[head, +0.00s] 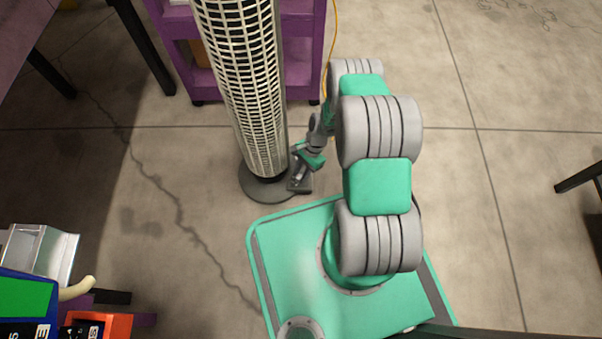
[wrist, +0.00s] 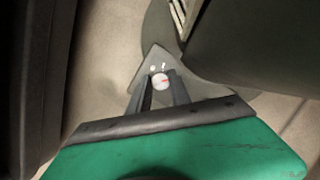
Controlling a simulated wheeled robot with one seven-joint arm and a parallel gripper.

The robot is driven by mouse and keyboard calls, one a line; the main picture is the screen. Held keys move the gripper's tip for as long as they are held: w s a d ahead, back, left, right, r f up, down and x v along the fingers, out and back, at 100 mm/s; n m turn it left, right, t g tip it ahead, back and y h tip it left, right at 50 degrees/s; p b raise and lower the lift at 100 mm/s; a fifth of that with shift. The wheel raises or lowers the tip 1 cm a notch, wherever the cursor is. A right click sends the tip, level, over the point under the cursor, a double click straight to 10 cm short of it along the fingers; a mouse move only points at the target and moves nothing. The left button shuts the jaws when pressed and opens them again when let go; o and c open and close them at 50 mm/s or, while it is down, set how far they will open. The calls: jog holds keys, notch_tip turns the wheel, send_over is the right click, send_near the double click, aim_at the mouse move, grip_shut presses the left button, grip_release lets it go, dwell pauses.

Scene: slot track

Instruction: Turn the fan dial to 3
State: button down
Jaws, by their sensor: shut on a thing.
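The tall tower fan (head: 244,85) stands upright on a round dark base (head: 265,195) in the head view. A grey plate (head: 302,187) sits low at the fan's right side, by its foot. In the wrist view this plate (wrist: 187,65) carries a small pale round dial (wrist: 160,82) with a red mark toward its right side. Small white marks show above the dial; I cannot read them. My gripper (wrist: 160,86) is shut on the dial, one dark finger at each side. In the head view my gripper (head: 299,178) is low beside the fan, its fingers hard to make out.
A purple shelf cart (head: 305,60) stands just behind the fan, with a yellow cord (head: 334,30) hanging beside it. A silver box, coloured boxes (head: 30,300) and a dark stand are at the lower left. The concrete floor (head: 500,200) at right is mostly clear.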

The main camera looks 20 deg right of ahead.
jog(key=m, duration=0.2)
jog(key=m+t, duration=0.1)
jog(key=m, duration=0.1)
jog(key=shift+s+t, duration=0.15)
jog(key=shift+t, duration=0.15)
jog(key=c, duration=1.2)
grip_release()
jog(key=p+v, duration=0.4)
jog(key=v, duration=0.3)
jog(key=shift+d+r, duration=0.3)
jog(key=shift+r, duration=0.05)
